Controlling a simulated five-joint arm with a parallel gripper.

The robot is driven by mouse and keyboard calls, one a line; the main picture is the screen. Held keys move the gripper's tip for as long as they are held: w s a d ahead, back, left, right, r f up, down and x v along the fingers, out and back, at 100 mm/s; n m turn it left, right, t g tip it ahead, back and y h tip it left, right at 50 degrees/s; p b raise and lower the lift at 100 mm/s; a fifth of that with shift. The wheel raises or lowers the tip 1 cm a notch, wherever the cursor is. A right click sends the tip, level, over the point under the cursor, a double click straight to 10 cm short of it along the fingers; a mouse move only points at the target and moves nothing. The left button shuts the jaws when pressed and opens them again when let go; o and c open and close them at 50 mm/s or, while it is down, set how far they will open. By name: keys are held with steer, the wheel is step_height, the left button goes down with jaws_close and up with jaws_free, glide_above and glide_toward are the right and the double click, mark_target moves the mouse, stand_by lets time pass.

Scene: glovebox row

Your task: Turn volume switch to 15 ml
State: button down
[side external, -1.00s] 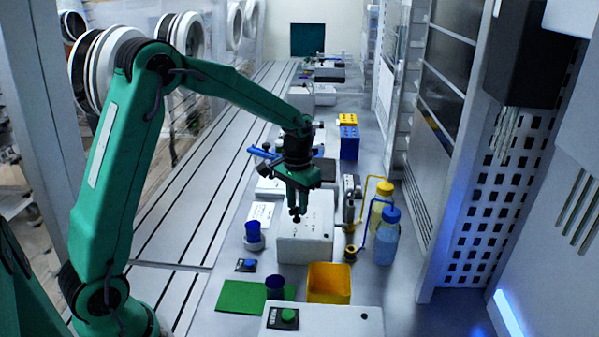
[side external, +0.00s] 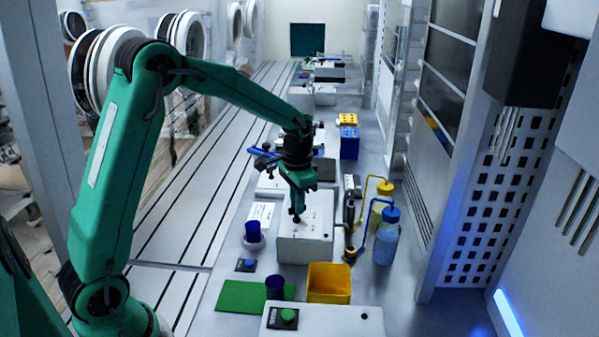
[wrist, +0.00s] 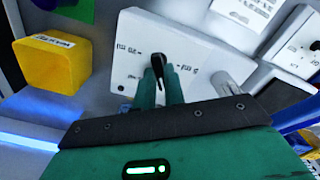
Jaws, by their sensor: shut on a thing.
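The volume switch (wrist: 157,61) is a small black knob on top of a white box (side external: 321,240), which also shows in the wrist view (wrist: 125,46). My gripper (side external: 297,216) points down onto the box top, and its green fingers are shut on the knob (wrist: 160,84). In the wrist view the labels read about "20 ml" to the left of the knob and "5 ml" to the right. Other marks, including any 15 ml label, are hidden or too small to read. The knob's exact pointing direction is partly covered by the fingers.
A yellow bin (side external: 329,283) stands in front of the box. Bottles with yellow (side external: 385,188) and blue (side external: 390,215) caps and tubing stand close on the right.

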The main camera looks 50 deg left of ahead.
steer(key=shift+m, duration=2.2)
steer(key=c, duration=1.5)
jaws_free()
steer(key=shift+r, duration=0.15)
steer(key=shift+r, duration=3.8)
